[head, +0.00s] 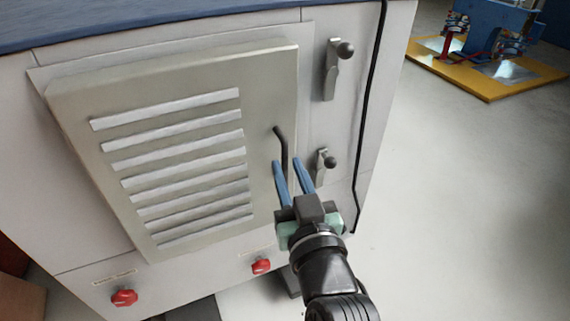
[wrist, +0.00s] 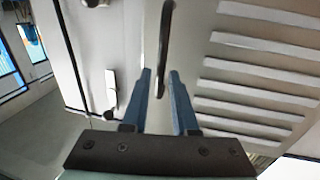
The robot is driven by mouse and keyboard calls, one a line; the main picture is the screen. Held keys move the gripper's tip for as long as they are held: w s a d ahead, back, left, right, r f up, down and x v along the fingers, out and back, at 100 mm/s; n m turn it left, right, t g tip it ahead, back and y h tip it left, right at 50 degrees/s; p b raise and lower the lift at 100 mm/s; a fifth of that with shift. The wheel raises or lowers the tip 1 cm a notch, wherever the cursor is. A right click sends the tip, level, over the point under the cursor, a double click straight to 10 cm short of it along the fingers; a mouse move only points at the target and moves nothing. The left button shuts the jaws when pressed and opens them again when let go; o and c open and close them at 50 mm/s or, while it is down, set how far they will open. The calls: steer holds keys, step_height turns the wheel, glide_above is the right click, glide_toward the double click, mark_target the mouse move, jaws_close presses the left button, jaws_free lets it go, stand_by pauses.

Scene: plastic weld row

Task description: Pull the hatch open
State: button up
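The hatch (head: 265,90) is a beige louvred panel on the front of a pale cabinet, and it looks closed. A dark bent bar handle (head: 283,146) stands near its right edge. In the wrist view the handle (wrist: 164,45) runs down from the top, its end lying between the finger outlines. My gripper (head: 287,162) has two blue fingers, apart, at the handle's lower end. The fingers (wrist: 161,73) show a gap on both sides of the bar in the wrist view. I cannot tell how deep the bar sits between them. The gripper holds nothing.
Two latches with dark knobs, upper (head: 334,68) and lower (head: 325,163), sit right of the hatch. Red knobs (head: 124,297) (head: 261,266) are below it. A black cable (head: 367,120) runs down the cabinet edge. A yellow-based machine (head: 480,75) stands far right. The floor between is clear.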

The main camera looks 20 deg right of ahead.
steer(key=shift+w+d+b, duration=0.2)
steer(key=shift+w+b, duration=0.15)
steer(key=shift+w, duration=1.05)
jaws_close()
stand_by(0.5)
